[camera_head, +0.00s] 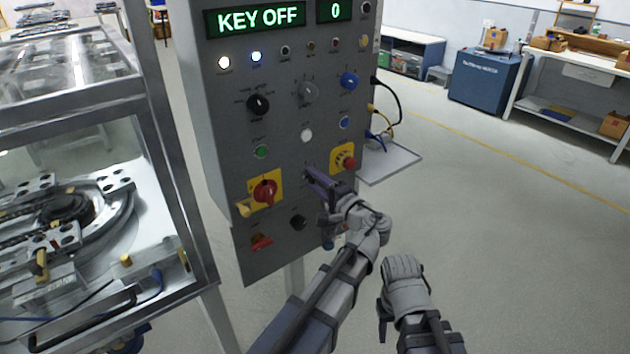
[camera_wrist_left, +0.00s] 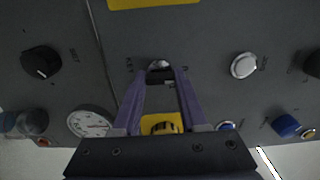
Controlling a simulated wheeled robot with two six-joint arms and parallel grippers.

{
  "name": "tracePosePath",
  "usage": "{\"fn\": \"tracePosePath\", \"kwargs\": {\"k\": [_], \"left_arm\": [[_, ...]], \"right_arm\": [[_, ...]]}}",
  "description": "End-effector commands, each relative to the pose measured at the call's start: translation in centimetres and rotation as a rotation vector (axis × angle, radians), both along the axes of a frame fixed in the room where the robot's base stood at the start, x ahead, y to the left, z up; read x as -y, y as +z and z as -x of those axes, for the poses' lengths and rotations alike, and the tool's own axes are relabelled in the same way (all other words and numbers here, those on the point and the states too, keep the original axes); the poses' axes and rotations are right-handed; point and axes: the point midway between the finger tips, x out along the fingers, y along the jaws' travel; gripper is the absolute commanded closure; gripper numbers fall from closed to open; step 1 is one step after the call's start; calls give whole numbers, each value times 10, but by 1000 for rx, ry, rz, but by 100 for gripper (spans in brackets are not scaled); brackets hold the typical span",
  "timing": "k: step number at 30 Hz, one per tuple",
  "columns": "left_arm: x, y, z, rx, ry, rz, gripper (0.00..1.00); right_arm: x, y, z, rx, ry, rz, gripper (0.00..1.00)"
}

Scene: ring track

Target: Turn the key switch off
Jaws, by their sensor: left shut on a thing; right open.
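The grey control panel (camera_head: 290,120) stands upright in front of me. Its display (camera_head: 262,17) reads "KEY OFF". My left gripper (camera_head: 308,176) reaches the panel face, between a red knob on a yellow plate and a yellow-plated red button. In the left wrist view, the left gripper's purple fingers (camera_wrist_left: 160,78) close on the small key switch (camera_wrist_left: 159,65), whose silvery top shows between the tips. In the head view the gripper hides the key switch. My right gripper (camera_head: 384,322) is low, away from the panel, open and with nothing seen in it.
A red rotary knob (camera_head: 265,191) and a red button (camera_head: 349,163) sit near my left gripper. A metal-framed machine (camera_head: 165,150) stands on the left. A small shelf (camera_head: 392,162) juts from the panel's right side. The floor at right is clear.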

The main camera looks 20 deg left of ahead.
Motion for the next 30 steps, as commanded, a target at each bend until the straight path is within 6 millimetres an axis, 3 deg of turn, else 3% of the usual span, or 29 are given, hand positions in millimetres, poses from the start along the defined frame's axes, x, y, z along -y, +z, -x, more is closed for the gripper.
{"fn": "tracePosePath", "kwargs": {"k": [10,11,18,30], "left_arm": [[0,-1,1,2,1,7,100],[0,-1,1,2,1,7,56],[0,-1,0,2,1,4,30],[-1,0,2,2,1,3,28]], "right_arm": [[0,0,0,0,0,0,50],[0,0,0,0,0,0,50],[0,0,0,0,0,0,50],[0,0,0,0,0,0,50]]}}
